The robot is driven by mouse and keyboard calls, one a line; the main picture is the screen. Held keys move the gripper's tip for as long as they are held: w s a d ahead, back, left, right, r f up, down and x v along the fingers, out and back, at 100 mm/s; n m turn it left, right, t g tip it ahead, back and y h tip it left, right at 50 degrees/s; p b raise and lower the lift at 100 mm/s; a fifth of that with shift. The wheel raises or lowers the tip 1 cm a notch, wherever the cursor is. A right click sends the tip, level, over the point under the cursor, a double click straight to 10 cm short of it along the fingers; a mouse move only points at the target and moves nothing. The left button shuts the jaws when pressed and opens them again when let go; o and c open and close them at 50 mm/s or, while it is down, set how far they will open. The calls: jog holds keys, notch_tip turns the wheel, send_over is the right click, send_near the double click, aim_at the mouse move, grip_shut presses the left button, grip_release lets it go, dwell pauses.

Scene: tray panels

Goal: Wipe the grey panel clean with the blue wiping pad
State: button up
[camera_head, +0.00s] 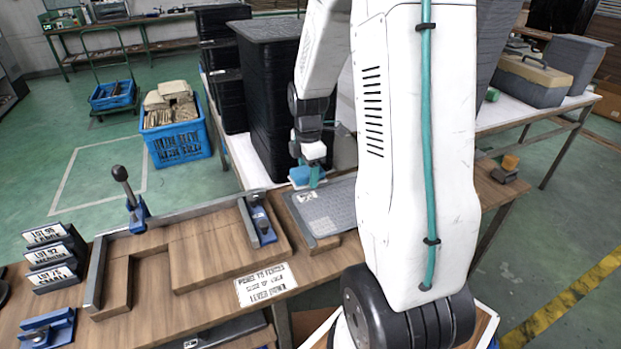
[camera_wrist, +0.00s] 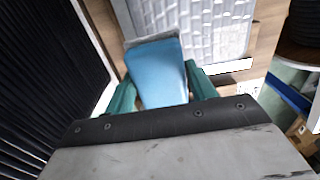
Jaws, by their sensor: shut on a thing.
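The blue wiping pad (camera_wrist: 157,72) is between the green fingers of my gripper (camera_wrist: 160,88) in the wrist view. My gripper is shut on it. In the head view the pad (camera_head: 300,176) shows below my gripper (camera_head: 314,172), at the far left corner of the grey panel. The grey panel (camera_head: 330,208) lies flat on the wooden bench, partly hidden by my arm on its right. In the wrist view the panel (camera_wrist: 205,22) lies beyond the pad and has pale block-like markings. I cannot tell whether the pad touches the panel.
Tall stacks of black trays (camera_head: 275,100) stand right behind the panel. A wooden fixture with a blue clamp (camera_head: 262,222) borders the panel on the left. A labelled plate (camera_head: 266,284) lies at the bench's front edge. A small block with an orange top (camera_head: 509,165) sits to the right.

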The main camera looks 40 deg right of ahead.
jog(key=shift+r, duration=0.95)
